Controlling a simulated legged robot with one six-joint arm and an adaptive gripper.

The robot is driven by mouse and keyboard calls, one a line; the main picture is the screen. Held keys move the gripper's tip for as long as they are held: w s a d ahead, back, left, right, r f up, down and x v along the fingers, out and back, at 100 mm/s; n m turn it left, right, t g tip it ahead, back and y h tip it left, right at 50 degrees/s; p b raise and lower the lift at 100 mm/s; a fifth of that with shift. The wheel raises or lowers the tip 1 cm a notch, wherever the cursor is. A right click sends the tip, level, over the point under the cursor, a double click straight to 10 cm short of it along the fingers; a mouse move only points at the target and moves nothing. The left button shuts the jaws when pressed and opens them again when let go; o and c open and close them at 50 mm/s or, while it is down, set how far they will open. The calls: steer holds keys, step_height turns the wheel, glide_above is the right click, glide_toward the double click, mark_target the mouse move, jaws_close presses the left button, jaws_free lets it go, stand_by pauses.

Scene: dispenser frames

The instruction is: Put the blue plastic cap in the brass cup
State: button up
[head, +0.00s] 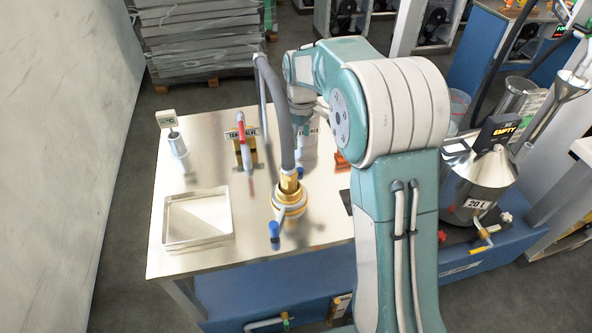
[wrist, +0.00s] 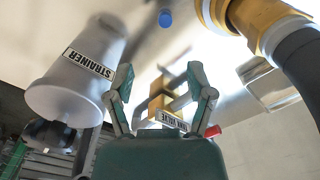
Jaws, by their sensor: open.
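The blue plastic cap (wrist: 165,18) lies on the bare metal tabletop, at the top of the wrist view. In the head view a small blue spot just right of the hose looks like the cap (head: 300,172). A wide brass fitting, which looks like the brass cup (head: 289,202), stands on the table beside the cap, with a grey hose rising from it. It also shows in the wrist view (wrist: 262,22); its inside is hidden. My gripper (wrist: 162,80) is open and empty above the table, apart from the cap. In the head view it is largely hidden by my arm.
A grey strainer (wrist: 82,75) stands left in the wrist view, close to one finger. A shallow tray (head: 197,219) sits front left. A blue-handled part (head: 274,231) is in front of the brass fitting.

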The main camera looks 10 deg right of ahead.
glide_above(300, 169)
steer(key=f, duration=0.4)
steer(key=shift+w+d+f, duration=0.15)
steer(key=shift+w+f, duration=0.2)
steer(key=shift+s+a+f, duration=0.15)
steer(key=shift+s+f, duration=0.05)
steer(key=shift+f, duration=1.4)
steer(key=shift+s+a+f, duration=0.1)
steer(key=shift+s+f, duration=0.05)
steer(key=shift+f, duration=1.4)
jaws_close()
